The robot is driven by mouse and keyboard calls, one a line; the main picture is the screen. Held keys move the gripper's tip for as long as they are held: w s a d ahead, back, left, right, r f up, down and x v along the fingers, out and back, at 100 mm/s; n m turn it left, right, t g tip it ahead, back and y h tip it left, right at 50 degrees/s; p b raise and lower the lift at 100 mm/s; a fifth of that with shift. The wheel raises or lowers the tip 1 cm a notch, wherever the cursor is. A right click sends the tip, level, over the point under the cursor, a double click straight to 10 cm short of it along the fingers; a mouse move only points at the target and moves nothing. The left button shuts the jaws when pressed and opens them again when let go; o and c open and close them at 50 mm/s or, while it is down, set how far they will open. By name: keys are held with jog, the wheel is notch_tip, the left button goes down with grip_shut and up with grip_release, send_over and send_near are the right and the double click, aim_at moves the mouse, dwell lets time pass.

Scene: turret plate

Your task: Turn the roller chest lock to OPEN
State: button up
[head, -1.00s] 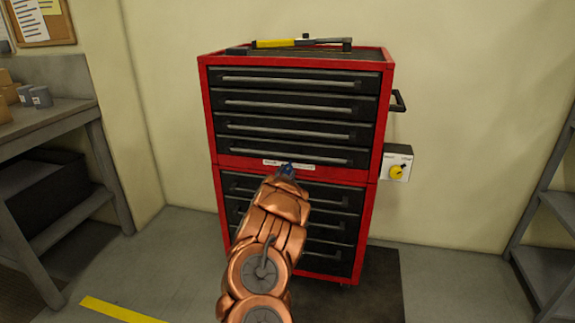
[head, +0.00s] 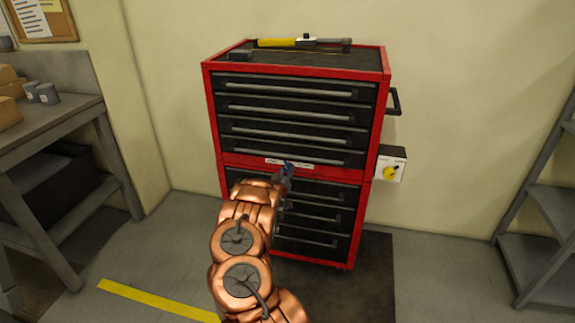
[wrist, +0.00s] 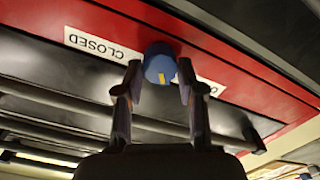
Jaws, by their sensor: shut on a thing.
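The red and black roller chest (head: 214,120) stands against the wall. Its lock is a round blue knob (wrist: 159,66) with a yellow mark, on the red band between the upper and lower drawers. The label strip (head: 302,164) runs behind it. In the wrist view, the upside-down word CLOSED (wrist: 103,47) is left of the knob; the lettering on the right is mostly covered by a finger. My gripper (wrist: 160,78) has one finger on each side of the knob and is shut on it. In the head view, my gripper (head: 283,172) partly hides the lock.
A yellow-handled tool (head: 277,43) lies on the chest top. A side handle (head: 395,101) and a box with a yellow knob (head: 390,172) are at the right. A workbench (head: 55,120) stands left, shelving (head: 540,200) right. Floor between is open.

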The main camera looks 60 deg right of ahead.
jog(key=shift+d+r+n+p, duration=0.1)
jog(key=shift+r+n+p, duration=0.15)
jog(key=shift+n+p, duration=0.45)
jog(key=shift+s+f+n, duration=0.2)
jog(key=shift+n, duration=0.1)
jog(key=o, duration=1.1)
jog(key=shift+o, duration=0.2)
jog(key=shift+w, duration=0.1)
jog(key=shift+a, duration=0.2)
jog(key=v, duration=1.1)
jog(key=shift+a, duration=0.35)
jog(key=shift+r, duration=0.1)
